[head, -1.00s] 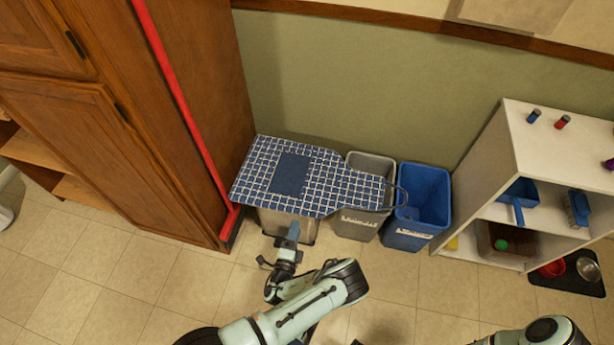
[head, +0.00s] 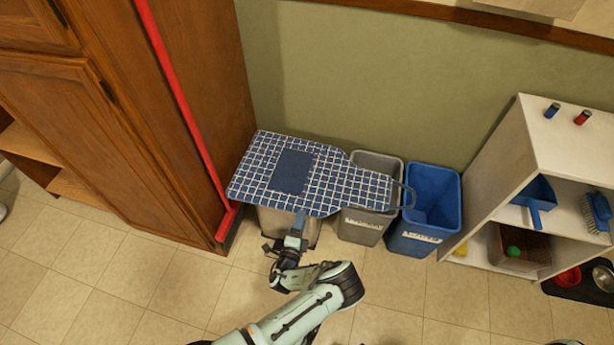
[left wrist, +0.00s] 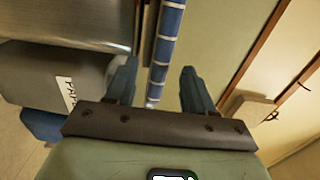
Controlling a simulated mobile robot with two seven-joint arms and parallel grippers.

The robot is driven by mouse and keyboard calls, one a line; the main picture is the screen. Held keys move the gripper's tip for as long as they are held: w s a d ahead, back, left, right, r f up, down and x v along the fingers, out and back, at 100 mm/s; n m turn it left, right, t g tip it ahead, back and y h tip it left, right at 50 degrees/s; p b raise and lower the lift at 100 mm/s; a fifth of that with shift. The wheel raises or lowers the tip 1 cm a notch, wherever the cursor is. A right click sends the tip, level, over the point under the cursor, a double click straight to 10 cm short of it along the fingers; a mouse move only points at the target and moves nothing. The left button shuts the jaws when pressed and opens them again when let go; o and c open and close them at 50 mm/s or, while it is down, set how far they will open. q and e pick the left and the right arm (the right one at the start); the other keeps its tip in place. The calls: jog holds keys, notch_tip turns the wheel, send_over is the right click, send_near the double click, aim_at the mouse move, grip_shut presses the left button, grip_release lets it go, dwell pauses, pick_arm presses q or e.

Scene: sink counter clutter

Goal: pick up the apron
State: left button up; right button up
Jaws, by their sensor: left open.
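The apron (head: 265,160) is blue with a white grid, a plain blue pocket and a dark neck loop at its right end. It lies flat on top of a metal bin, its narrow end reaching over the grey bin. My left gripper (head: 300,219) is at the apron's front edge in the head view. In the left wrist view, the apron (left wrist: 168,38) shows edge-on as a thin strip between the two spread fingers of my left gripper (left wrist: 158,68). A gap shows on the right finger's side. My right gripper is out of view.
The metal bin (head: 275,222) is under the apron. A grey bin (head: 361,226) and a blue bin (head: 412,241) stand right of it. A wooden cabinet (head: 110,130) with a red pole (head: 180,100) is at left, a white shelf (head: 575,140) at right. The front floor is clear.

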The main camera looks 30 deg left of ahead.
aim_at(304, 208)
pick_arm(q)
jog(key=b+x, duration=0.1)
jog(key=x, duration=0.4)
jog(key=shift+w+a, duration=0.1)
jog(key=shift+w, duration=0.05)
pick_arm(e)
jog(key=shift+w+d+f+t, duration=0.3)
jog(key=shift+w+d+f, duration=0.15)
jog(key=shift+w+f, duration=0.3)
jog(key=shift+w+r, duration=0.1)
pick_arm(q)
jog(key=shift+r, duration=0.1)
grip_shut()
